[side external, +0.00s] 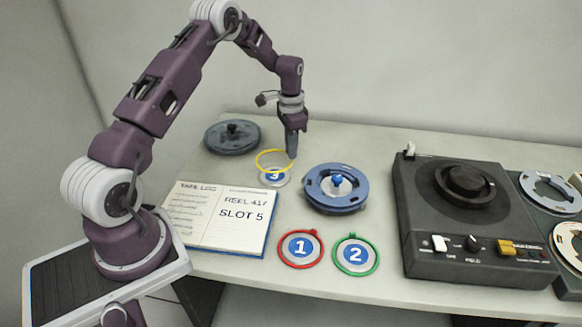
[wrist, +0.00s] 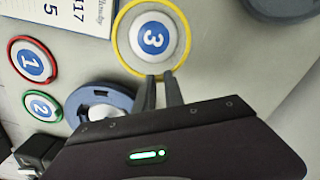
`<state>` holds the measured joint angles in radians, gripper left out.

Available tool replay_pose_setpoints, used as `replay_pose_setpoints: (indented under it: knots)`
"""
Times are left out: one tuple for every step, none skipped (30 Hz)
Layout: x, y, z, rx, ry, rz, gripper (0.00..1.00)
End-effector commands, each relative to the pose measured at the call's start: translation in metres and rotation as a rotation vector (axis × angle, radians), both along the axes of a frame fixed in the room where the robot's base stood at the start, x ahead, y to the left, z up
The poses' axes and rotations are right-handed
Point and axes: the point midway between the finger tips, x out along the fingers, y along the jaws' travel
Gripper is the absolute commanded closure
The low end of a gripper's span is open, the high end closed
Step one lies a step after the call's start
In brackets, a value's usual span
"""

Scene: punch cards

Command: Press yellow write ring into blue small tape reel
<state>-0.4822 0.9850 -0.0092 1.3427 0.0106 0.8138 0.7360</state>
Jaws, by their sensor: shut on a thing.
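My gripper (side external: 291,155) is shut on the yellow write ring (side external: 262,165) by the ring's edge. The ring looks held slightly above the round marker numbered 3 (side external: 274,177), tilted in the side view. In the wrist view the yellow ring (wrist: 185,37) frames the marker 3, with my gripper's fingertips (wrist: 160,76) at its rim. The blue small tape reel (side external: 318,198) lies flat on the table to the right of the ring, with a blue-topped hub (side external: 337,181) in its middle. In the wrist view the blue reel (wrist: 112,95) is partly hidden by my gripper.
A red ring (side external: 318,259) around marker 1 and a green ring (side external: 373,268) around marker 2 lie at the front edge. An open log book (side external: 217,230) lies left, a dark reel (side external: 231,145) behind it. A dark tape machine (side external: 440,258) stands right.

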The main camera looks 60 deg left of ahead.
Motion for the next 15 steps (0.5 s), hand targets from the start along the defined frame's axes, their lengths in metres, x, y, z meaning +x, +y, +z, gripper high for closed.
replay_pose_setpoints:
  knots:
    - [0.001, -0.003, 0.001, 0.000, -0.001, -0.019, 1.00]
    - [0.003, -0.007, 0.003, 0.000, -0.001, -0.044, 1.00]
    - [0.005, -0.013, 0.005, -0.001, -0.001, -0.090, 1.00]
    - [0.007, -0.019, 0.008, -0.001, -0.001, -0.135, 1.00]
    - [0.010, -0.027, 0.011, -0.001, -0.002, -0.192, 1.00]
    - [0.014, -0.038, 0.016, -0.001, -0.004, -0.277, 1.00]
    - [0.017, -0.048, 0.020, -0.001, -0.004, -0.354, 1.00]
    - [0.019, -0.059, 0.024, -0.002, -0.004, -0.432, 1.00]
    - [0.023, -0.073, 0.030, -0.001, -0.005, -0.542, 1.00]
    - [0.025, -0.085, 0.035, -0.001, -0.005, -0.632, 1.00]
    - [0.027, -0.098, 0.040, -0.001, -0.004, -0.722, 1.00]
    - [0.029, -0.114, 0.046, 0.000, -0.005, -0.846, 1.00]
    - [0.030, -0.126, 0.051, 0.000, -0.004, -0.938, 1.00]
    - [0.031, -0.139, 0.056, 0.000, -0.004, -1.030, 1.00]
    - [0.031, -0.154, 0.062, 0.000, -0.004, -1.145, 1.00]
